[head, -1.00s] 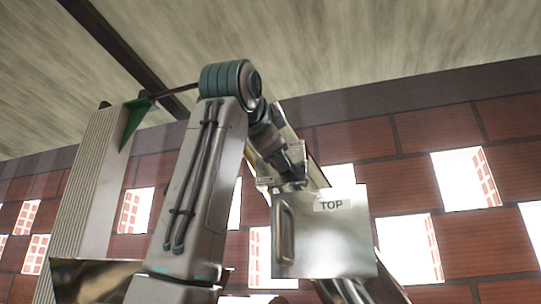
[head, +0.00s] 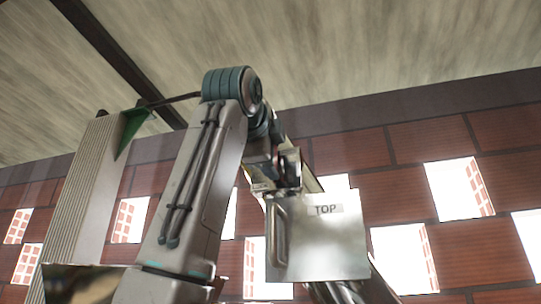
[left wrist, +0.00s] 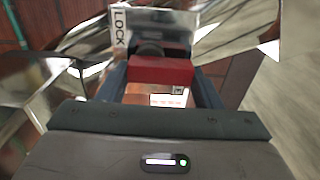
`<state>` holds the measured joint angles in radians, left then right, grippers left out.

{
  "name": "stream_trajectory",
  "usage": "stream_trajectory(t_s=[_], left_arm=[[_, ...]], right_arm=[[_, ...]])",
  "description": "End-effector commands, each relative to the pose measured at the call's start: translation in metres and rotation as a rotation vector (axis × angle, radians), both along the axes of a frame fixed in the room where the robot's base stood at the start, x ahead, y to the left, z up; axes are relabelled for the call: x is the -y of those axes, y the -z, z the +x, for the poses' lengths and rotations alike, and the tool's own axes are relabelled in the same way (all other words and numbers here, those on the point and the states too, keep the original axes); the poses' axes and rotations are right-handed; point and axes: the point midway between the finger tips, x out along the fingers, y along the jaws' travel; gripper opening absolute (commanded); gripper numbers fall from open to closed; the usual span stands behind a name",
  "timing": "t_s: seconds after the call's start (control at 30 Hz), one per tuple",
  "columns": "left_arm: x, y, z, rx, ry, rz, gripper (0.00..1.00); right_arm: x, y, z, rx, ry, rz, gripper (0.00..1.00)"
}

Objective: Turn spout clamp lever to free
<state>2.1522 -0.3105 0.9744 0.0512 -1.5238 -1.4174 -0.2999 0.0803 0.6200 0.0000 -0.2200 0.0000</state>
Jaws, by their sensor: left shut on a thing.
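The red clamp lever grip (left wrist: 163,72) shows in the left wrist view, between the two dark fingers of my left gripper (left wrist: 162,86). The fingers are shut on it. Behind it is a shiny metal plate with a white LOCK label (left wrist: 120,28) at its left. In the head view my left gripper (head: 288,172) is up at the metal spout, just above a metal box marked TOP (head: 325,240). The lever itself is hidden there by my wrist. My right gripper is not in view.
A pale ribbed column (head: 75,200) with a green piece (head: 130,128) at its top stands left of my arm. A brick wall (head: 400,150) with bright openings is behind. Shiny metal chute surfaces (left wrist: 60,80) lie close on the left in the wrist view.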

Motion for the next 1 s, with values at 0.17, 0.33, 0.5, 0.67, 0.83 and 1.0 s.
stream_trajectory(t_s=[0.17,0.33,0.5,0.67,0.83,1.0], left_arm=[[0.001,0.001,0.000,-0.001,0.001,0.006,0.36],[0.001,0.001,0.000,-0.002,0.001,0.005,0.36],[0.001,0.001,0.000,-0.002,0.001,0.004,0.81],[0.000,0.001,0.000,-0.001,0.000,0.003,0.81],[-0.002,0.002,-0.006,0.001,0.000,0.002,0.81],[-0.010,0.005,-0.033,0.003,-0.001,0.002,0.81]], right_arm=[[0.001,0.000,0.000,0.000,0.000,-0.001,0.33],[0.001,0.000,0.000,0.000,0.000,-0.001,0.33],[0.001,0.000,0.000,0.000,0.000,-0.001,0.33],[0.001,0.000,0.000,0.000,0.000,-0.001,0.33],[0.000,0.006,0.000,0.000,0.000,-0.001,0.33],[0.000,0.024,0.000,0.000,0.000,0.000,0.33]])
